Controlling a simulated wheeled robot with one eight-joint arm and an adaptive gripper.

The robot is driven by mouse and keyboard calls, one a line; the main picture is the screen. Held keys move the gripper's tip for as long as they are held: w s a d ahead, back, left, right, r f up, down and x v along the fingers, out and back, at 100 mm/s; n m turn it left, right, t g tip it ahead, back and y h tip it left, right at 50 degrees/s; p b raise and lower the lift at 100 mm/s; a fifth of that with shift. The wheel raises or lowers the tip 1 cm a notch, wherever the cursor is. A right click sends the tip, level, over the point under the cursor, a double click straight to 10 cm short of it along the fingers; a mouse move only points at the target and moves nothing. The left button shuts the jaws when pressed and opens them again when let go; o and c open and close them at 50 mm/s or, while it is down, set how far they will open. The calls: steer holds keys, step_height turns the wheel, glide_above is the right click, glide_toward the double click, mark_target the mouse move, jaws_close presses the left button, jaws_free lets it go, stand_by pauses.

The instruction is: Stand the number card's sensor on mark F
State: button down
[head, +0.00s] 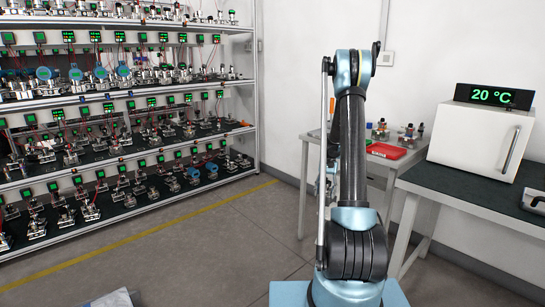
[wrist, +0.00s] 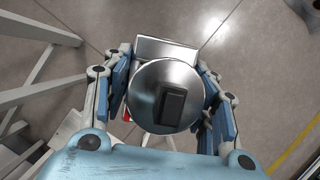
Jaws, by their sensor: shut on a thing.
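In the wrist view my gripper (wrist: 168,92) is shut on a silver metal sensor (wrist: 145,78). The sensor has a round shiny face with a black rectangular block on it, and a squarer metal part shows beyond the round face. The blue finger pads press on it from both sides, and grey floor shows around it. In the head view my arm hides most of the gripper and the held sensor. I cannot make out the number card or mark F in either view.
A tall shelf rack (head: 130,87) at left holds several rows of devices with green displays. A small table (head: 318,134) behind my arm carries a red tray (head: 388,151) and small parts. A white oven (head: 475,135) reading 20 °C stands on a dark-topped bench (head: 455,186). Open floor lies between.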

steer(key=a+f+n+h, duration=0.1)
steer(key=a+f+n, duration=0.3)
steer(key=a+f, duration=0.1)
steer(key=shift+s+a+f+h, duration=0.3)
steer(key=shift+s+a+f, duration=0.15)
steer(key=shift+a, duration=0.15)
steer(key=shift+r, duration=0.1)
